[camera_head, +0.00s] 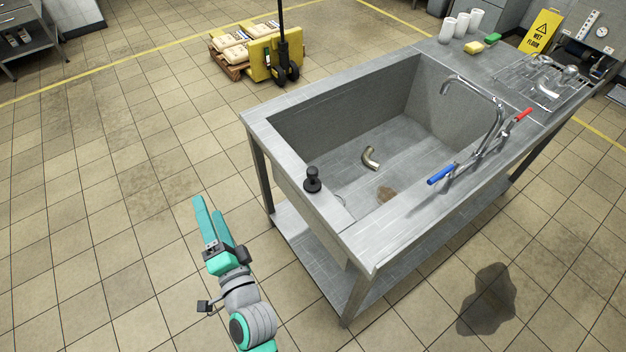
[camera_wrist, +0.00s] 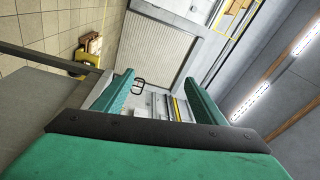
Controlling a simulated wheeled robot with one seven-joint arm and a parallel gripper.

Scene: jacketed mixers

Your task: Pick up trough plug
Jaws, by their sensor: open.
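The trough plug (camera_head: 313,179) is a small black knobbed stopper. It stands upright on the near left rim of the steel trough (camera_head: 345,234) in the head view. My gripper (camera_head: 203,217) has teal fingers and is to the left of the plug, apart from it, over the tiled floor. In the wrist view my gripper (camera_wrist: 160,100) is open, with nothing held between the fingers. The plug does not show in the wrist view.
A curved metal pipe piece (camera_head: 371,158) lies in the trough beside a brown stain. A yellow pallet truck (camera_head: 277,58) is behind. The floor left is clear.

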